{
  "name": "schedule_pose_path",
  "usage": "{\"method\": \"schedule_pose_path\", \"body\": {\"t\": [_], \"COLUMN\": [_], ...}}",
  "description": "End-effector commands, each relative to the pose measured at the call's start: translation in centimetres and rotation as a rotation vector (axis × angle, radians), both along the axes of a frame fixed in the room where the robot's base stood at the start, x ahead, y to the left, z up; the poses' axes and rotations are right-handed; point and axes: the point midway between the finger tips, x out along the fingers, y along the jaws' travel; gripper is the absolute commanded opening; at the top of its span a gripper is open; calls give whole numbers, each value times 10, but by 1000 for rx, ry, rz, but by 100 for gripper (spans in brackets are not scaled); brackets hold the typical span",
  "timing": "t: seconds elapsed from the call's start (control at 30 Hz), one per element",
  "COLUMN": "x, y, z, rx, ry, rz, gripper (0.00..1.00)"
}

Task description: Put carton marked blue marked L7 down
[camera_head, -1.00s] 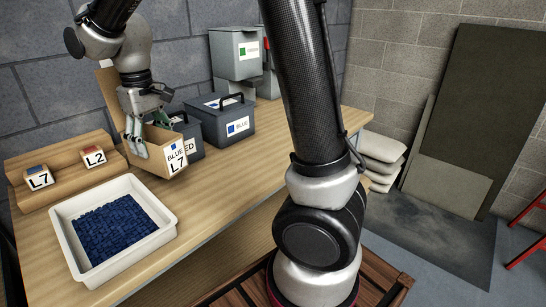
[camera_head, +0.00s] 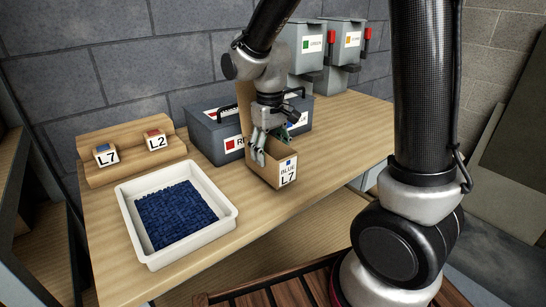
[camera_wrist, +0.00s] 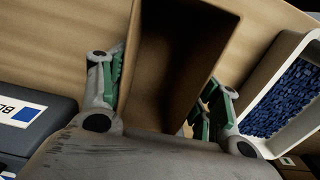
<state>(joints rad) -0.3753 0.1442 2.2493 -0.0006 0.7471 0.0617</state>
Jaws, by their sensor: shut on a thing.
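The open cardboard carton (camera_head: 260,173) with a blue square and "BLUE L7" on its label is upright at the bench (camera_head: 335,150), right of the white tray. I cannot tell whether its base touches the wood. My gripper (camera_head: 269,144) is shut on the carton, with fingers at its upper walls. In the wrist view the carton (camera_wrist: 180,50) opens toward the camera with a dark, seemingly empty inside, and my gripper's (camera_wrist: 160,105) fingers are on either side of it.
The white tray (camera_head: 134,222) holds blue tiles and also shows in the wrist view (camera_wrist: 262,85). A wooden stepped rack (camera_head: 125,133) bears an L7 block (camera_head: 106,156) and an L2 block (camera_head: 155,140). Grey toolboxes (camera_head: 206,136) stand close behind the carton. Bench to the right is clear.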

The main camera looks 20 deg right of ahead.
Motion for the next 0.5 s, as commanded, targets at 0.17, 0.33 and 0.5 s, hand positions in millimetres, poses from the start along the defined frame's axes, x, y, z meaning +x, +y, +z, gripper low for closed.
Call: {"method": "schedule_pose_path", "body": {"t": [0.17,0.33,0.5], "x": [0,0,0], "y": [0,0,0], "z": [-22,-23,-25], "rx": [-1,0,0], "ry": [2,0,1], "rz": [0,0,0], "gripper": [10,10,10]}}
